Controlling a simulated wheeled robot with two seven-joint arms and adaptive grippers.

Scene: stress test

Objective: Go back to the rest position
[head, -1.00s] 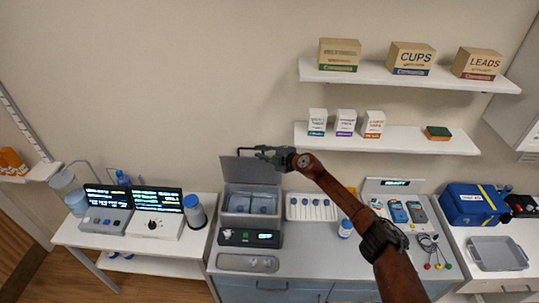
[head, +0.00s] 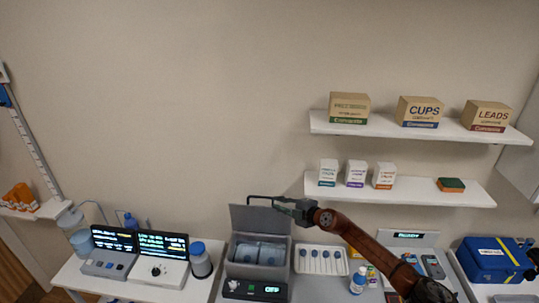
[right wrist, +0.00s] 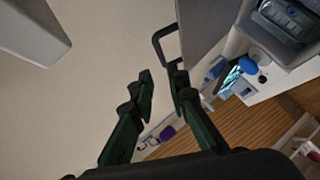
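My right gripper (head: 285,205) is at the top edge of the raised grey lid (head: 258,219) of the grey box on the counter. In the right wrist view its two green fingers (right wrist: 160,80) stand apart, with bare wall showing between them. The lid's dark loop handle (head: 262,198) is just left of the gripper; the loop also shows in the right wrist view (right wrist: 157,42), partly behind the right finger. I see nothing held between the fingers. My left arm and gripper are not in view.
The open box (head: 258,253) holds blue-grey contents. A white tray (head: 321,260) and a bottle (head: 358,280) stand to its right. A lower shelf (head: 420,190) with small cartons is to the right of the gripper. The wall above the gripper is clear.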

